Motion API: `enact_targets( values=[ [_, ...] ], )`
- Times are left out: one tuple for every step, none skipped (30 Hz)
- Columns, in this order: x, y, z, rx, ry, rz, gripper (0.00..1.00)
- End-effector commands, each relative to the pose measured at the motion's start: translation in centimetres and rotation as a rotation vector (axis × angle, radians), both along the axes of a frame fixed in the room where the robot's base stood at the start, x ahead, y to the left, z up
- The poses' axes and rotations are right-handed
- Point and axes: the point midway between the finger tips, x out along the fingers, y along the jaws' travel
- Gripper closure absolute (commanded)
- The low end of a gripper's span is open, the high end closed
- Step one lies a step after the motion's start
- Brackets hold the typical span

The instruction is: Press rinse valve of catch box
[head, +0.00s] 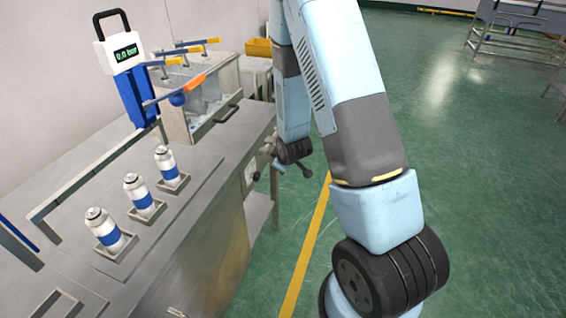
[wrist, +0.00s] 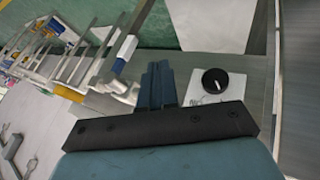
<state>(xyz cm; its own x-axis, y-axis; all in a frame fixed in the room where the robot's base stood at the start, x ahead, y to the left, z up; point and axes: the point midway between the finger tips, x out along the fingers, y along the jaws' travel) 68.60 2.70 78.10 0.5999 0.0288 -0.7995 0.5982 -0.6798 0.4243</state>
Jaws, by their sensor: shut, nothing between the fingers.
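My gripper (wrist: 160,82) is shut and empty in the wrist view, its blue fingers together. A round black knob (wrist: 215,80) on a white label plate (wrist: 205,98) shows just right of the fingers, apart from them in the picture. In the head view, the metal box (head: 222,112) at the far end of the bench looks like the catch box. Lever handles with yellow and orange grips (head: 203,42) stand around it. I cannot tell which part is the rinse valve. My wrist hangs beside the bench's right side in the head view; the fingertips are hard to make out there.
A yellow bin (head: 258,47) is behind.

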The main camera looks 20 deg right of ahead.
Motion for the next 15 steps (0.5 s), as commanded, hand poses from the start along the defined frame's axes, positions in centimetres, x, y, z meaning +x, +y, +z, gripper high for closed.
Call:
enact_targets(
  values=[
    [0.4, 0.0, -0.7, -0.001, 0.002, 0.0, 1.0],
    [0.7, 0.0, -1.0, -0.001, 0.001, 0.0, 1.0],
    [1.0, 0.0, -1.4, -0.001, 0.001, 0.0, 1.0],
    [1.2, 0.0, -1.8, 0.0, 0.001, 0.0, 1.0],
    [1.5, 0.0, -2.1, 0.0, 0.001, -0.001, 1.0],
    [1.9, 0.0, -2.5, 0.0, 0.001, -0.001, 1.0],
    [2.1, 0.0, -2.9, -0.001, 0.001, -0.002, 1.0],
    [2.3, 0.0, -3.2, -0.001, 0.001, -0.002, 1.0],
    [2.7, 0.0, -3.7, -0.001, 0.001, -0.002, 1.0],
    [3.0, 0.0, -4.0, -0.001, 0.001, -0.002, 1.0],
    [3.2, 0.0, -4.4, 0.0, 0.001, -0.002, 1.0],
    [3.6, 0.0, -4.8, 0.0, 0.001, -0.002, 1.0],
    [3.8, 0.0, -5.2, 0.0, 0.001, -0.002, 1.0],
    [4.1, 0.1, -5.5, -0.001, 0.001, -0.003, 1.0],
    [4.4, 0.0, -5.9, -0.001, 0.001, -0.003, 1.0]
  ],
)
